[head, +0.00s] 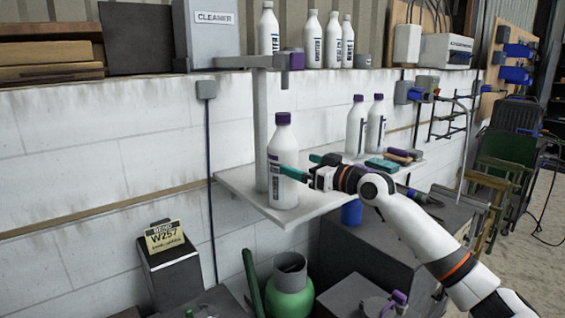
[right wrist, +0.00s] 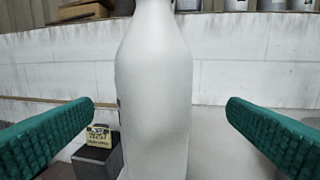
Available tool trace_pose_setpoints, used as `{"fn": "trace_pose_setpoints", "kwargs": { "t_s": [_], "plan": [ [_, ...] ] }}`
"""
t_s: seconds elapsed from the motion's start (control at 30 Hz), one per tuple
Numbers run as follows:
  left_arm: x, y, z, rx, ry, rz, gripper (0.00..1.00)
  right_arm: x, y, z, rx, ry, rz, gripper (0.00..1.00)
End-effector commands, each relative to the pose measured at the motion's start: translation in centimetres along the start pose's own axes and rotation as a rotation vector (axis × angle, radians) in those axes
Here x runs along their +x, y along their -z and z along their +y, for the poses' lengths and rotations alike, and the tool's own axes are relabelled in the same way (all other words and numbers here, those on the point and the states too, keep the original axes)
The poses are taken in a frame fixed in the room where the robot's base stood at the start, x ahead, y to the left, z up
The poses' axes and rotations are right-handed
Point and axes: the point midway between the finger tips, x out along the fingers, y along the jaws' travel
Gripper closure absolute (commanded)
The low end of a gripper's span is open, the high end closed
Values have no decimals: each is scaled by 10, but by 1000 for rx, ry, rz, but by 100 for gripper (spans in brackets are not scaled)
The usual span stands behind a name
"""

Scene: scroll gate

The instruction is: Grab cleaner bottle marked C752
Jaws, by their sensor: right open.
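A white bottle with a purple cap (head: 283,150) stands upright on a light grey shelf (head: 240,190). Its dark label is too small to read. My right gripper (head: 303,166) is at the bottle's right side, its teal fingers open. One finger shows in front of the bottle's lower body, the other just right of it. In the right wrist view the bottle (right wrist: 153,90) fills the middle between the two spread fingers, with a gap on both sides. The mark C752 cannot be read on any bottle. My left gripper is not in view.
Two similar purple-capped bottles (head: 355,126) stand further right beside teal and brown blocks (head: 382,165). Several white-capped bottles (head: 313,40) stand on the upper ledge by a box marked CLEANER (head: 214,17). A grey post (head: 261,130) rises behind the bottle. A W257 card (head: 164,236) sits lower left.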

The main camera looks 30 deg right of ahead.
Motion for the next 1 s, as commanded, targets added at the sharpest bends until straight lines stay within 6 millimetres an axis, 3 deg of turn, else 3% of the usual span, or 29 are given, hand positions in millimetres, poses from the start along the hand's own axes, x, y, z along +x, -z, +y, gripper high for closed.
{"fn": "trace_pose_setpoints", "kwargs": {
  "t_s": [0.03,0.17,0.3,0.47,0.63,0.97,1.0],
  "plan": [
    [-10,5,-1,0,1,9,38,9,-6,1,5,-1,-3,3],
    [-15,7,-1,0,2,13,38,22,-2,1,3,-1,-1,3],
    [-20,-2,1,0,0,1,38,30,-2,1,1,-1,1,3],
    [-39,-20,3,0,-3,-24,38,50,-5,5,4,-2,1,3],
    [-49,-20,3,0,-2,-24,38,71,-2,5,3,-1,1,3],
    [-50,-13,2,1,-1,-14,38,78,2,5,0,-1,3,3],
    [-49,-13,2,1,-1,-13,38,78,2,5,0,-1,2,8]
  ]
}}
